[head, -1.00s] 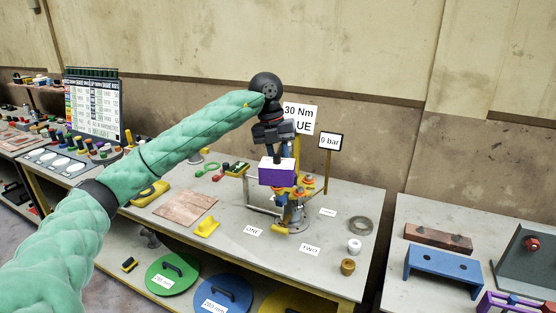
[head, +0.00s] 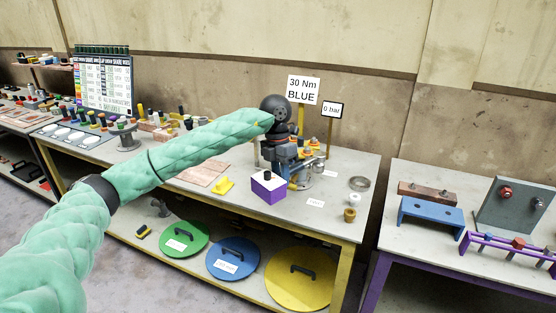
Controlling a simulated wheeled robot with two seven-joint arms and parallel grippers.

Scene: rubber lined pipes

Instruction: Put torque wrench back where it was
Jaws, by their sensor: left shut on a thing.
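My left gripper (head: 284,158) is over the back of the middle table and shut. Its fingertips are hard to make out. A purple block with a white top (head: 268,189) and a dark knob shows just below and in front of it. Whether the block touches the tabletop is unclear. The pipe fixture (head: 308,170), with yellow, orange and blue parts, stands close behind and is partly covered by my gripper. My right gripper is out of view.
Signs reading 30 Nm BLUE (head: 304,88) and 0 bar (head: 332,109) stand behind. A grey ring (head: 360,183), white and brass fittings, and a yellow piece (head: 223,186) lie on the table (head: 325,222). Coloured discs are on the lower shelf. A purple-legged table is at right.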

